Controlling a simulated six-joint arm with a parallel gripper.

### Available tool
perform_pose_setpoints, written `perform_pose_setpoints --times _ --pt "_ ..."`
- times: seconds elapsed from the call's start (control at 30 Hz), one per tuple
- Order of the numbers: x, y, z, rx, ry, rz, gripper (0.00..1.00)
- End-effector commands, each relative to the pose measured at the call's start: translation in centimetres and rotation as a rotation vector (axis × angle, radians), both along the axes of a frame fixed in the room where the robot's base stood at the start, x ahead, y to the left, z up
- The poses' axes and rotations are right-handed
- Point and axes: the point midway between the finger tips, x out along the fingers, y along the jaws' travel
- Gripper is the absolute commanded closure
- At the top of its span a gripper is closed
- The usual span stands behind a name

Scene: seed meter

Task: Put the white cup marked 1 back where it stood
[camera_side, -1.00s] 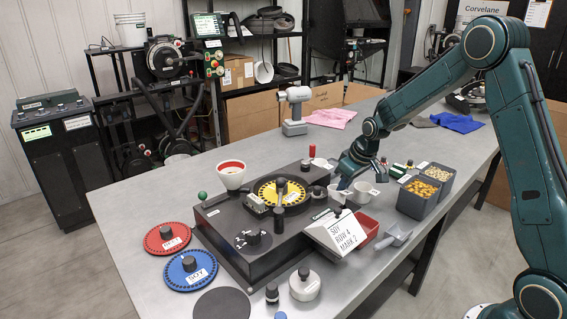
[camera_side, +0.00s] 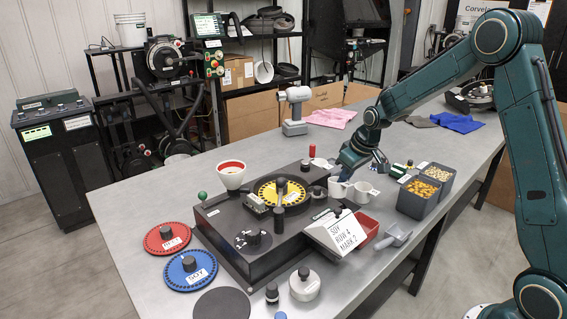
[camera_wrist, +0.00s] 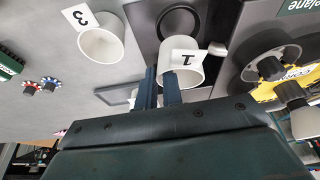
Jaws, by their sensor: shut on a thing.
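The white cup marked 1 (camera_wrist: 182,72) is in my gripper (camera_wrist: 161,88), whose two blue fingers are shut on its wall. In the side view the cup (camera_side: 337,189) is beside the dark seed meter base, under my gripper (camera_side: 346,176). I cannot tell its exact height above the surface. A second white cup, marked 3 (camera_wrist: 98,42), stands to the left of it in the wrist view and to the right in the side view (camera_side: 362,190). A dark round ring (camera_wrist: 178,20) shows just beyond cup 1 in the wrist view.
The seed meter base (camera_side: 262,250) with its yellow disc (camera_side: 268,188) is close to the left. Grey seed bins (camera_side: 412,202) stand right. The table (camera_side: 240,140) is clear toward the back left.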

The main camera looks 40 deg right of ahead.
Motion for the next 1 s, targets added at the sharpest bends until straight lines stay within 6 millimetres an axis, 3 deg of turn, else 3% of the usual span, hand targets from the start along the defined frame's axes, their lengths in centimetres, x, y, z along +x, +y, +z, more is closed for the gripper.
perform_pose_setpoints --times 0.47,1.0 --pt "0.0 0.0 0.2 0.0 0.0 0.0 1.0" --pt "0.1 0.0 2.1 0.0 -0.002 0.0 1.0"
